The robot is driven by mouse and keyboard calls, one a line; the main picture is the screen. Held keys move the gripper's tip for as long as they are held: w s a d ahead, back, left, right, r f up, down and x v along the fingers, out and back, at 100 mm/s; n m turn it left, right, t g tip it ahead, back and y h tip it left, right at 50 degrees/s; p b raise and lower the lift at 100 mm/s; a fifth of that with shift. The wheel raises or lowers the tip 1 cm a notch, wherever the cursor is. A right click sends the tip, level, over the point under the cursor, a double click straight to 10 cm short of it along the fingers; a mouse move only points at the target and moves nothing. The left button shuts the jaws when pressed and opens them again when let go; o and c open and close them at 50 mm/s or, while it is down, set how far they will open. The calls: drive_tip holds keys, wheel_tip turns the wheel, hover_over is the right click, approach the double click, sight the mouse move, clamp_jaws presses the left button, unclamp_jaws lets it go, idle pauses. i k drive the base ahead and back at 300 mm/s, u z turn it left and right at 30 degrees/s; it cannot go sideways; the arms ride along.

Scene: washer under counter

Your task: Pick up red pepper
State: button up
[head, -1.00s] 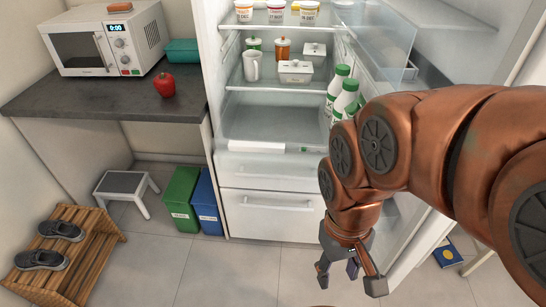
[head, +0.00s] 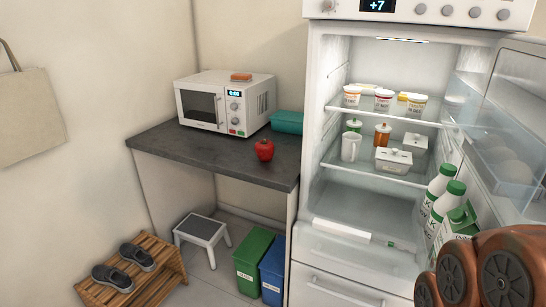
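A red pepper (head: 264,149) sits on the dark grey counter (head: 200,152), near its front edge and right of the microwave. It stands apart from the other things on the counter. Part of my copper arm shows at the bottom right corner of the head view, in front of the open fridge. My gripper is out of the frame.
A white microwave (head: 226,103) and a teal box (head: 288,122) stand behind the pepper. The open fridge (head: 365,206) with its shelves and door is on the right. A stool (head: 203,230), bins (head: 254,255) and a shoe rack (head: 150,270) stand below.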

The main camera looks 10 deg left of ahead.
sight(264, 148)
drive_tip(key=k, duration=0.55)
drive_tip(key=u, duration=0.6)
drive_tip(key=i, duration=0.5)
drive_tip(key=u, duration=0.8)
drive_tip(key=i, duration=1.55)
drive_tip(key=z, duration=0.2)
